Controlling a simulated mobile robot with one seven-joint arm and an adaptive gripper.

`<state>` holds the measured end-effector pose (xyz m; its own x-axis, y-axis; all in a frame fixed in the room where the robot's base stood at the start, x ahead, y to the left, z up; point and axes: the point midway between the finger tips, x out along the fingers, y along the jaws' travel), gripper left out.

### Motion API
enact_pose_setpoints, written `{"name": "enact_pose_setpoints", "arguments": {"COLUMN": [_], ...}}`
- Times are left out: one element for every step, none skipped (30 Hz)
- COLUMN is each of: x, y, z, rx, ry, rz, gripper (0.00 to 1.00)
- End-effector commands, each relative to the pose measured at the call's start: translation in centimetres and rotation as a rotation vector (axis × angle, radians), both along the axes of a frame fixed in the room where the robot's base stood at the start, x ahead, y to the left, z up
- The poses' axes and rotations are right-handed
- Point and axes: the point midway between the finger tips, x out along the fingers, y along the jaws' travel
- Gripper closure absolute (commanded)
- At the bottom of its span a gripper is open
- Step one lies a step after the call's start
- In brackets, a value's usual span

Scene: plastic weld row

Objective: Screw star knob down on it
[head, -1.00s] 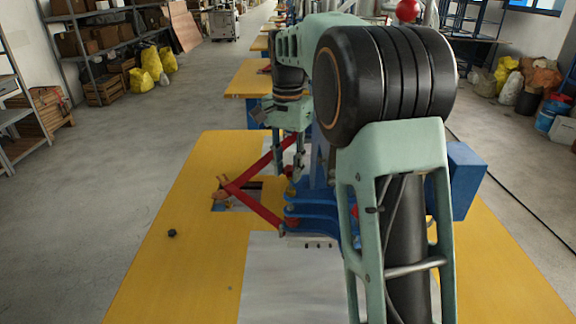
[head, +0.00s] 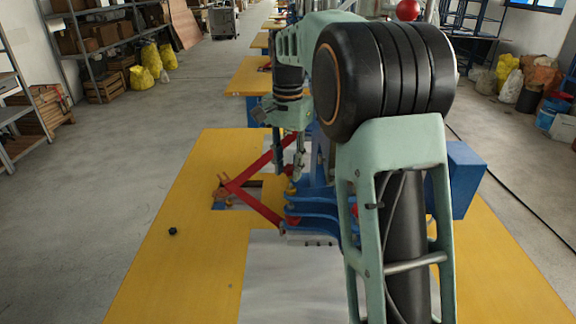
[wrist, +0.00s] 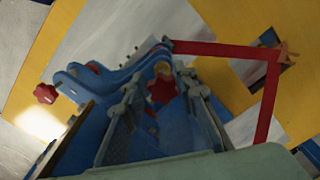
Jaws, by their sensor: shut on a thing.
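A red star knob (wrist: 162,89) shows between the two fingers of my gripper (wrist: 160,88) in the wrist view, and the gripper is shut on it. Behind the knob is a small yellow part (wrist: 162,68) on the blue fixture (wrist: 95,82). Whether the knob touches a stud is hidden. In the head view my gripper (head: 289,172) points down over the blue fixture (head: 312,213), close to a yellow part (head: 291,188). The held knob cannot be made out there. A second red star knob (wrist: 45,93) sits at the left of the fixture in the wrist view.
A red angled frame (head: 238,186) stands left of the fixture, by an opening in the yellow table (head: 160,265). A small dark piece (head: 172,231) lies on the table. A pale plate (head: 290,280) covers the middle front. The table's left side is mostly clear.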

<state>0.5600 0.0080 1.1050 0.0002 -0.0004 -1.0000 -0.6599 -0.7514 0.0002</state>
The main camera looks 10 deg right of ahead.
Motion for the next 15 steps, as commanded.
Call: {"name": "enact_pose_setpoints", "arguments": {"x": [0.0, 0.0, 0.0, 0.0, 0.0, 0.0, 0.0, 0.0, 0.0, 0.0, 0.0, 0.0, 0.0, 0.0, 0.0], "y": [0.0, 0.0, 0.0, 0.0, 0.0, 0.0, 0.0, 0.0, 0.0, 0.0, 0.0, 0.0, 0.0, 0.0, 0.0], "z": [0.0, -0.1, -0.1, -0.2, -0.3, -0.4, -0.6, -0.7, -0.9, -1.0, -1.1, -1.3, -1.3, -1.4, -1.4], "rx": [0.000, 0.000, 0.000, 0.000, 0.000, 0.000, 0.000, 0.000, 0.000, 0.000, 0.000, 0.000, 0.000, 0.000, 0.000], "ry": [0.000, 0.000, 0.000, 0.000, 0.000, 0.000, 0.000, 0.000, 0.000, 0.000, 0.000, 0.000, 0.000, 0.000, 0.000], "rz": [0.000, 0.000, 0.000, 0.000, 0.000, 0.000, 0.000, 0.000, 0.000, 0.000, 0.000, 0.000, 0.000, 0.000, 0.000], "gripper": [0.90, 0.90, 0.90, 0.90, 0.90, 0.90, 0.90, 0.90, 0.90, 0.90, 0.90, 0.90, 0.90, 0.90, 0.90]}}
